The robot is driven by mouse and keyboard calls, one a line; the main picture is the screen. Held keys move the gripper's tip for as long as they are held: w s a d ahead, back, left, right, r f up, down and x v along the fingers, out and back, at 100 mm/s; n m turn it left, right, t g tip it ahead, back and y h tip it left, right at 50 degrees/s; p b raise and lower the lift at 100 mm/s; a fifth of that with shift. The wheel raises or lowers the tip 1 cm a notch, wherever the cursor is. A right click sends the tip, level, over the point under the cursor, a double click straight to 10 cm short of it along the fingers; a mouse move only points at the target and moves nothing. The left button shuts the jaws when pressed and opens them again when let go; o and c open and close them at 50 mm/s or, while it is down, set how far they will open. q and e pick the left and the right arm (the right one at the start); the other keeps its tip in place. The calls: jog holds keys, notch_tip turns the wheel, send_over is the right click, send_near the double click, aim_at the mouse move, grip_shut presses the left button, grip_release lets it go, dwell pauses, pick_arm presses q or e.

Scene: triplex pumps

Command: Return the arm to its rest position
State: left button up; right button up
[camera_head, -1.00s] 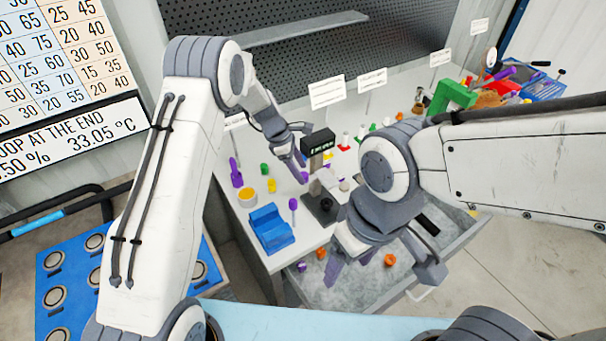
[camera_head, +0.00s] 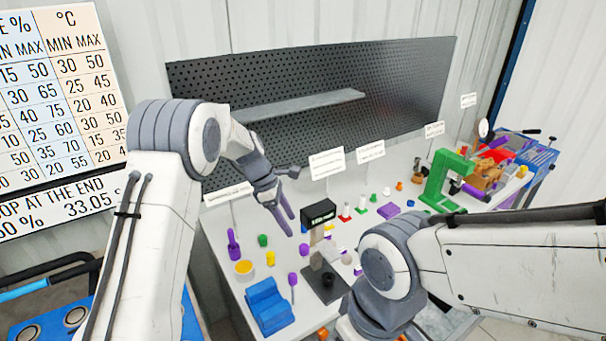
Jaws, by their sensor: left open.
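My left arm rises on the left and bends over the bench. Its gripper (camera_head: 289,223) hangs above the back left of the bench, fingers pointing down and right. The fingers are apart with nothing between them. My right arm comes in from the right, with its wrist (camera_head: 382,300) over the front of the bench. The right fingers are hidden or cut off at the bottom edge, so their state does not show.
A perforated panel (camera_head: 400,95) with a shelf (camera_head: 300,104) stands behind.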

pick_arm(q)
jog(key=s+d+r+m+y+b, duration=0.1)
jog(key=s+d+r+m+b, duration=0.1)
jog(key=s+d+m, duration=0.45)
jog(key=s+d+r+m+y+b, duration=0.15)
jog(key=s+m, duration=0.25)
jog(key=s, duration=0.5)
jog(key=s+a+f+m+b, duration=0.1)
jog(key=s+m+b, duration=0.1)
jog(key=s+m, duration=0.5)
jog(key=s+a+f+m+y+b, duration=0.1)
jog(key=s+a+f+m+b, duration=0.1)
jog(key=s+m, duration=0.6)
jog(key=s, duration=0.6)
